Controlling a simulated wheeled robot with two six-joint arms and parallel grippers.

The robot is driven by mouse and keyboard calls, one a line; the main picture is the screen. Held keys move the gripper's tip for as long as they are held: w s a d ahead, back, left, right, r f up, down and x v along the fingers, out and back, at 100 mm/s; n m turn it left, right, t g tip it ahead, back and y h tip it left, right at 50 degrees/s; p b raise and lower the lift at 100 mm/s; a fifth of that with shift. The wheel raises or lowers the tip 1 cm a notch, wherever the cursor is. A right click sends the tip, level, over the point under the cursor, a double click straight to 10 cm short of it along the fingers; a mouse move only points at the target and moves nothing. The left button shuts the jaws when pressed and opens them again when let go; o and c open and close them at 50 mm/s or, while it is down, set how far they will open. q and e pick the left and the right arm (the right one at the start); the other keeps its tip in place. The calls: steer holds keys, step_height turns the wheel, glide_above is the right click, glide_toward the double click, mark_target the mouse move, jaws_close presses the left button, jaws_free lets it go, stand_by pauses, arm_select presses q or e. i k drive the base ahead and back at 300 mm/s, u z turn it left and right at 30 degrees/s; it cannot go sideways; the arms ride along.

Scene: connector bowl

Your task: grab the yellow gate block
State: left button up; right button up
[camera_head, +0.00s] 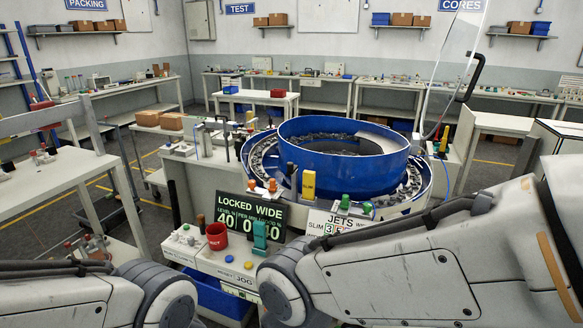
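The yellow gate block (308,184) stands upright at the front edge of the blue bowl feeder (345,152), with the word SLIM on its face. A teal block (260,236) stands lower, in front of the dark sign. My two arms enter from the lower left and the right, with their joints near the bottom edge. Neither gripper shows; both are outside the frame.
A blue bin (215,295) is below the ledge. A clear shield (452,70) rises at the feeder's right.

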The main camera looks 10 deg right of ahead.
mark_target(309, 177)
steer(key=z, duration=0.3)
steer(key=i, duration=0.9)
steer(key=u, duration=0.3)
